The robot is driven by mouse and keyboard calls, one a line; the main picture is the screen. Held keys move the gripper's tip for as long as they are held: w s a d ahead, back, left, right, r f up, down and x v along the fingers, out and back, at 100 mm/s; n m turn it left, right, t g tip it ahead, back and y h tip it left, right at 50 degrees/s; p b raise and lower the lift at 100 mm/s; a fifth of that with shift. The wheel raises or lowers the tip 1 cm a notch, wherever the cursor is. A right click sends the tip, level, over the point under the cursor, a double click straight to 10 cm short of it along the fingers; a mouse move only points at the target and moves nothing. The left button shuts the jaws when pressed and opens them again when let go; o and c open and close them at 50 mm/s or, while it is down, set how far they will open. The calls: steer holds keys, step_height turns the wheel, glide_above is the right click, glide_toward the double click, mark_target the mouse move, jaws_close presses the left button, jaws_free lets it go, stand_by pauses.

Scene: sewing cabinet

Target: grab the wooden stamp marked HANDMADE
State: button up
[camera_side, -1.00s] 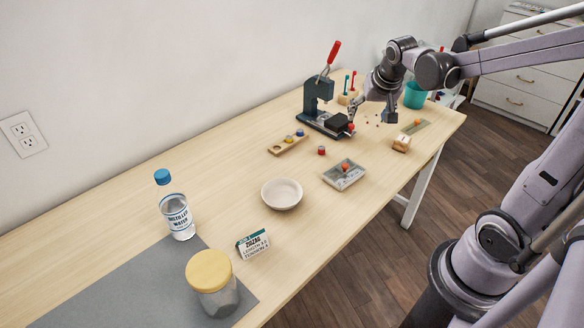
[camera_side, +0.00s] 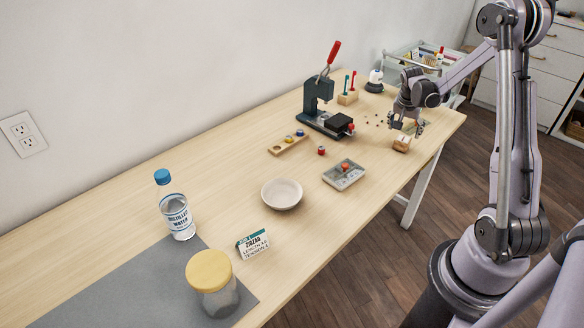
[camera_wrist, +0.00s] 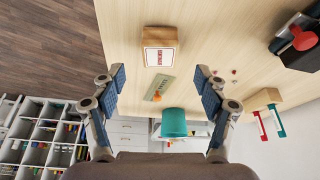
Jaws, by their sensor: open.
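The wooden stamp (camera_side: 401,143) is a small light wood block near the right front edge of the table. In the wrist view the stamp (camera_wrist: 160,35) shows a white label with a red border and red lettering too small to read for certain. My gripper (camera_side: 407,127) is open above the table just behind the stamp in the side view. In the wrist view my gripper (camera_wrist: 159,82) has its fingers spread wide with nothing held, and the stamp lies ahead of the fingertips, roughly centred between them and apart from them.
A green ruler-like strip (camera_wrist: 159,88) with an orange knob and a teal cup (camera_wrist: 173,122) are close by. The dark press (camera_side: 318,105) with a red handle stands to the left. A grey tray (camera_side: 344,175) lies nearer the front. Small beads are scattered behind the stamp.

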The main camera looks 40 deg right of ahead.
mark_target(403, 139)
steer(key=shift+x, duration=3.7)
steer(key=shift+d, duration=0.1)
steer(key=c, duration=1.2)
